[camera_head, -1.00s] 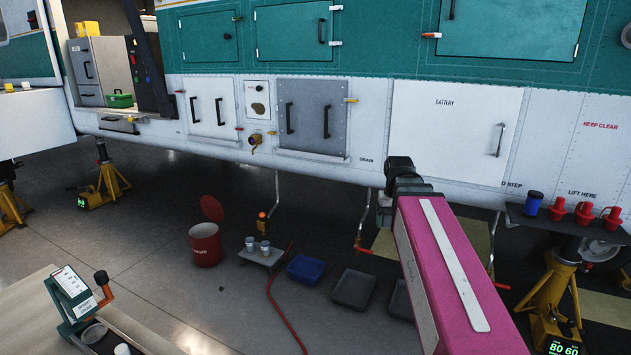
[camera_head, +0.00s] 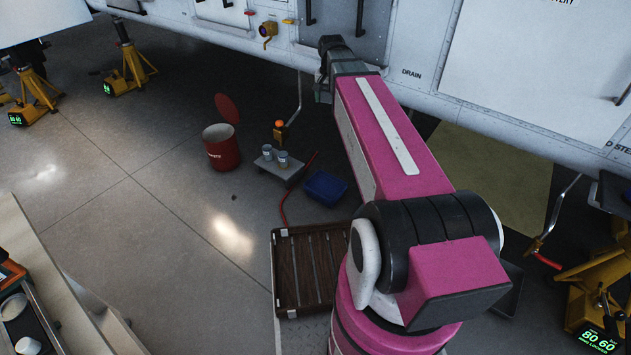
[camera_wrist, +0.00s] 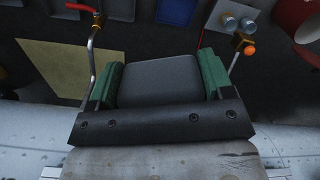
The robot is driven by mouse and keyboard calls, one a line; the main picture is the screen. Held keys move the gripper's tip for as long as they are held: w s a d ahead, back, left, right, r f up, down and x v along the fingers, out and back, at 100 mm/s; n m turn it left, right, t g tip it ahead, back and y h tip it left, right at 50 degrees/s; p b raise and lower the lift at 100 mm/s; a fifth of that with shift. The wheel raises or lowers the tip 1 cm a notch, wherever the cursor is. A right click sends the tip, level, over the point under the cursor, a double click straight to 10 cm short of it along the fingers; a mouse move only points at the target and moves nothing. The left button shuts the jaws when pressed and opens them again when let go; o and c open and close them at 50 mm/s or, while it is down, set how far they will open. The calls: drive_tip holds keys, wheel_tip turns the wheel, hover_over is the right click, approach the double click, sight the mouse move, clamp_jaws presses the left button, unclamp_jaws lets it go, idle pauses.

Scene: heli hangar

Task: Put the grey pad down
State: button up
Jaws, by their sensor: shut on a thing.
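The grey pad (camera_wrist: 158,80) is a dark, flat, rounded slab in the wrist view. My gripper (camera_wrist: 160,72) is shut on it, with a green finger along each side of the pad. In the head view my gripper (camera_head: 324,88) is a small dark shape at the far end of my pink arm, close to the fuselage's lower edge. The pad cannot be made out there. The wrist view shows dark floor beyond the pad, and the pad appears to be held clear of it.
A red can (camera_head: 222,150) with its lid up, a small stand with cups (camera_head: 277,164) and a blue tray (camera_head: 325,186) are on the floor. A drain pipe (camera_wrist: 92,45) hangs left of the pad. Yellow jacks (camera_head: 128,65) stand under the fuselage. Open floor (camera_head: 150,200) lies left.

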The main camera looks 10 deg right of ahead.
drive_tip(key=w+f+m, duration=0.5)
drive_tip(key=w+f, duration=0.4)
drive_tip(key=f, duration=0.1)
drive_tip(key=m, duration=1.7)
hover_over(318, 185)
wheel_tip(318, 185, down, 45)
drive_tip(key=shift+f, duration=0.55)
drive_tip(key=shift+f, duration=4.8)
drive_tip(key=shift+f, duration=0.6)
